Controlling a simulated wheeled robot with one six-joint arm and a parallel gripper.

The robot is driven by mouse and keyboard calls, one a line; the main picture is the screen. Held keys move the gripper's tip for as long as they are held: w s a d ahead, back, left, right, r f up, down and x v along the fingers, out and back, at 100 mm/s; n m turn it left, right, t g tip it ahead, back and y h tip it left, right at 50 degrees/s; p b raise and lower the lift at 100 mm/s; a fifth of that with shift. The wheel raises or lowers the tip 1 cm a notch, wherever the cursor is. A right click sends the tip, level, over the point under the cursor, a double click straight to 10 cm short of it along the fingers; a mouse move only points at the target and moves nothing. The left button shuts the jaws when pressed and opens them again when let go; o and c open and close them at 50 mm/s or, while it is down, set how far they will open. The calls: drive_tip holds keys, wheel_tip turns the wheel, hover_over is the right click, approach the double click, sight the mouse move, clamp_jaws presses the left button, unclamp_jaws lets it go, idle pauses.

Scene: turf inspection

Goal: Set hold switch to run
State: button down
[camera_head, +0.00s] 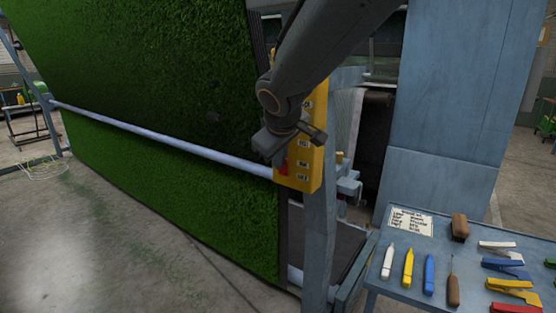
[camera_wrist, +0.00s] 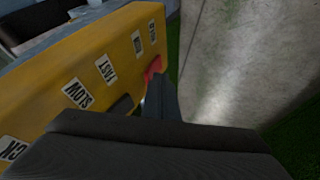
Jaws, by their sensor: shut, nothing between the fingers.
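A yellow control box (camera_head: 313,165) is fixed to a blue-grey post beside the turf. It also fills the left of the wrist view (camera_wrist: 60,75), with white label plates on it. I can read SLOW and FAST; the two labels at the far end are too small to read. A red switch (camera_wrist: 153,68) sticks out from the box beside those two labels. In the head view it shows as a red patch (camera_head: 283,166) just below my gripper. My gripper (camera_head: 272,146) is shut and empty in front of the box. In the wrist view its fingertips (camera_wrist: 160,92) are close to the red switch; contact is unclear.
A green turf sheet (camera_head: 150,70) hangs to the left, crossed by a pale horizontal bar (camera_head: 160,134). A blue table (camera_head: 385,292) at lower right holds markers, a brush, staplers and a printed card. Concrete floor (camera_head: 100,240) is open at lower left.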

drive_tip(key=shift+w+d+r, duration=0.1)
drive_tip(key=shift+w+d, duration=0.05)
drive_tip(key=shift+w, duration=0.05)
drive_tip(key=shift+r, duration=0.15)
drive_tip(key=shift+r+p, duration=0.65)
drive_tip(key=shift+p, duration=0.05)
drive_tip(key=a+b+v, duration=0.1)
drive_tip(key=b+v, duration=0.2)
drive_tip(key=v, duration=0.9)
drive_tip(key=shift+b, duration=0.3)
drive_tip(key=shift+s+a+f, duration=0.1)
drive_tip(key=shift+f, duration=0.05)
